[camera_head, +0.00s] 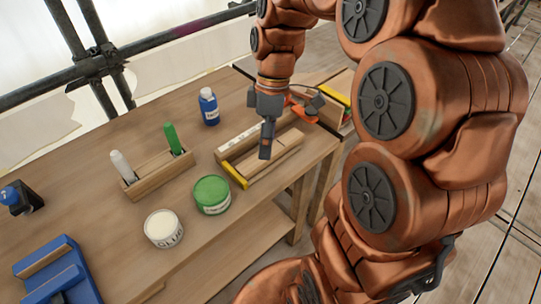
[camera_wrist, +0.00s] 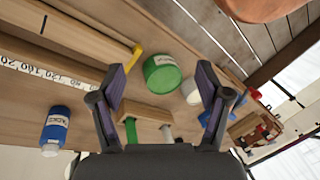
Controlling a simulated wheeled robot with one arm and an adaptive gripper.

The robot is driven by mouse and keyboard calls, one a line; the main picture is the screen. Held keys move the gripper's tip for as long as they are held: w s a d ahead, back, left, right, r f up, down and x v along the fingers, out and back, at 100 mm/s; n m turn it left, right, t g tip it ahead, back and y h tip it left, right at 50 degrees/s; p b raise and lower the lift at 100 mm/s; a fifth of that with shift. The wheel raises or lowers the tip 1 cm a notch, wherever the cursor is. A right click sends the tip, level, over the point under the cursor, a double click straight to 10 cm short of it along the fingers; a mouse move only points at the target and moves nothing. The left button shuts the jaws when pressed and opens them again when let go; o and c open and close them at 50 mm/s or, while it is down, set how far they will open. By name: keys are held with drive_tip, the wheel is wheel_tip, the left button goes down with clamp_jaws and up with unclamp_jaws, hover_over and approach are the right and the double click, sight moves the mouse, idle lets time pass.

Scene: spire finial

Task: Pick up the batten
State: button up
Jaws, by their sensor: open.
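The batten (camera_head: 277,154) appears to be the pale wooden strip lying along a ruler-edged wooden jig with a yellow end piece (camera_head: 235,175). In the wrist view the strip (camera_wrist: 75,30) lies at the upper left with a dark line across it. The jig's ruler (camera_wrist: 45,80) runs beside it. My gripper (camera_head: 266,145) is over the jig in the head view and hides part of it. In the wrist view my gripper (camera_wrist: 160,68) has its fingers wide apart with nothing between them. The strip is left of both fingers there.
A green can (camera_head: 212,194), a white glue tub (camera_head: 164,228), a wooden marker holder (camera_head: 158,177) and a blue bottle (camera_head: 209,106) stand on the workbench (camera_head: 115,225). A blue fixture (camera_head: 58,272) is at the front left. An orange clamp (camera_head: 305,105) is behind my gripper.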

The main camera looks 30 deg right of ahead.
drive_tip(key=w+d+f+n+y+b, duration=0.1)
drive_tip(key=w+d+f+n, duration=0.2)
drive_tip(key=w+d+n, duration=0.35)
drive_tip(key=n+t+y+b, duration=0.1)
drive_tip(key=n, duration=0.2)
approach(292, 136)
drive_tip(key=shift+s+a+f, duration=0.2)
drive_tip(key=shift+a+f, duration=0.1)
drive_tip(key=shift+f, duration=0.2)
drive_tip(key=shift+d+f, duration=0.15)
drive_tip(key=shift+f, duration=0.2)
drive_tip(key=shift+p+x, duration=1.25)
drive_tip(key=shift+x, duration=1.75)
drive_tip(key=shift+w+a+f, duration=0.15)
drive_tip(key=shift+a+f, duration=0.15)
drive_tip(key=shift+f, duration=0.25)
drive_tip(key=c, duration=1.4)
